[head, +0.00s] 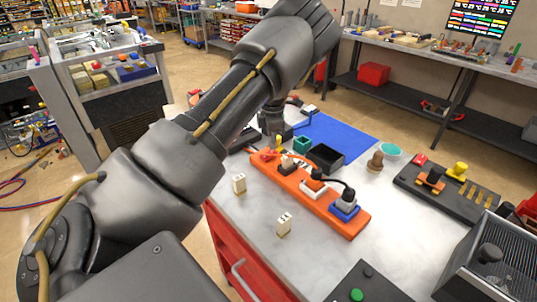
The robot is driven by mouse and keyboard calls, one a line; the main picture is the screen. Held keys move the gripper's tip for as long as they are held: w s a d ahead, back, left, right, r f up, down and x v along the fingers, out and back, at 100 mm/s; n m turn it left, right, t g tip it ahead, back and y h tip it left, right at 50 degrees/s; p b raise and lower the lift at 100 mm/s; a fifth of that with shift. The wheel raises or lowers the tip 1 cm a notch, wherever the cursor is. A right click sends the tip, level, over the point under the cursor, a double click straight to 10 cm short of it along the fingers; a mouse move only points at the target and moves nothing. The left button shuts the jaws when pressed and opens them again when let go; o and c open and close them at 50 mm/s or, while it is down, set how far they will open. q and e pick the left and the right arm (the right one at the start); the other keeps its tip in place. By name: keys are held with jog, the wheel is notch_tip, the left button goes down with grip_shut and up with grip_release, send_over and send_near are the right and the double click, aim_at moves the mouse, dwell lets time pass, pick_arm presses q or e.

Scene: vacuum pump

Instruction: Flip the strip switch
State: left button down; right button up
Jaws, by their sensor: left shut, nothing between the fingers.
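The orange power strip (325,209) lies diagonally on the light worktop (320,262). Several sockets run along it, with dark plugs and cords in them; its near right end has a blue socket (343,212). A small red part, which looks like the switch (267,154), sits at its far left end. My left arm reaches over from the left and comes down behind the strip. My left gripper (278,143) is shut and empty, close to that far end. Whether it touches the switch cannot be told. My right gripper is out of view.
Two small cream blocks (284,224) stand in front of the strip. Behind it are a green box (302,145), a black tray (325,158) and a blue mat (338,135). A dark panel (446,192) and a metal ribbed unit (490,262) are at right.

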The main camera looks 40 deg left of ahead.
aim_at(272, 152)
pick_arm(q)
jog(key=shift+f+b, duration=0.45)
jog(key=shift+f, duration=0.4)
jog(key=shift+r, duration=0.15)
jog(key=shift+r+p, duration=2.7)
jog(key=shift+r, duration=0.7)
